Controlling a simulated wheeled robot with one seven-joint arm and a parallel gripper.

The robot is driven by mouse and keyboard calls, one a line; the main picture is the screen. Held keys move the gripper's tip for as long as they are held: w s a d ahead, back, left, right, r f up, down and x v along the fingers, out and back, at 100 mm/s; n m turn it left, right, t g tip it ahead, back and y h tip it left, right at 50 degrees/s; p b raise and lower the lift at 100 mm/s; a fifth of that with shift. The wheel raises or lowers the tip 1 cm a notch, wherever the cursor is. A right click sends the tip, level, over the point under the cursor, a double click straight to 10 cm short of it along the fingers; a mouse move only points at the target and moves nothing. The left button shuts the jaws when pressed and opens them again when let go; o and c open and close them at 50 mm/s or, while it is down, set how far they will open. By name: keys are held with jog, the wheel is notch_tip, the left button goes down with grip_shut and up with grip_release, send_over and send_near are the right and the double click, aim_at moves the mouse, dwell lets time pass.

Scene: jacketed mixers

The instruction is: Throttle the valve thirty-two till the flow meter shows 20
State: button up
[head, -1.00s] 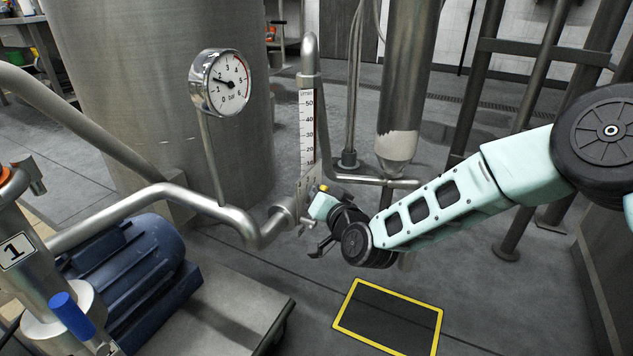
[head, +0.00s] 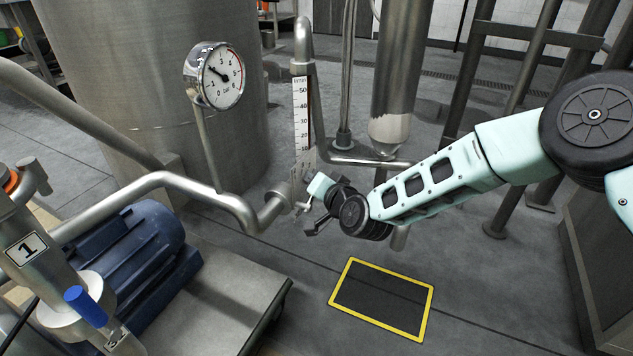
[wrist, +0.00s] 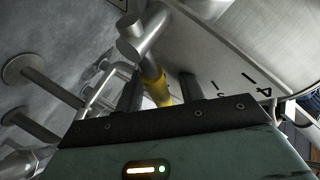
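The flow meter (head: 302,112) is an upright tube with a white scale marked in tens up to 50; its indicated level is too small to read. A small valve sits on the pipe below it, and a yellow-sleeved lever (wrist: 157,86) shows in the wrist view. My gripper (head: 309,212) is at this valve. Its fingers look spread apart in the head view. In the wrist view two dark fingers (wrist: 161,88) stand on either side of the yellow sleeve, with a gap at the right. Contact is not clear. The valve's number cannot be read.
A round bar gauge (head: 221,76) stands left of the flow meter. A yellow-framed floor panel (head: 381,299) lies below my arm.

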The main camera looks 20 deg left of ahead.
jog(key=p+v, duration=0.6)
jog(key=v, duration=1.1)
jog(key=shift+d+p, duration=0.15)
jog(key=shift+p, duration=0.2)
jog(key=shift+s+r, duration=0.1)
jog(key=shift+s, duration=0.05)
jog(key=s+d+r+n+g+h+p, duration=0.1)
jog(key=s+d+r+n+g+h, duration=0.35)
jog(key=s+d+r, duration=0.6)
jog(key=s+d+r+n+g+h+p, duration=0.25)
jog(key=s+d+r+g+h, duration=0.35)
jog(key=s+d, duration=0.7)
notch_tip(320, 180, up, 38)
jog(key=w+p, duration=0.1)
jog(key=p, duration=3.5)
jog(key=shift+w+d+t, duration=0.3)
jog(key=shift+d+t, duration=0.05)
jog(key=shift+d, duration=0.1)
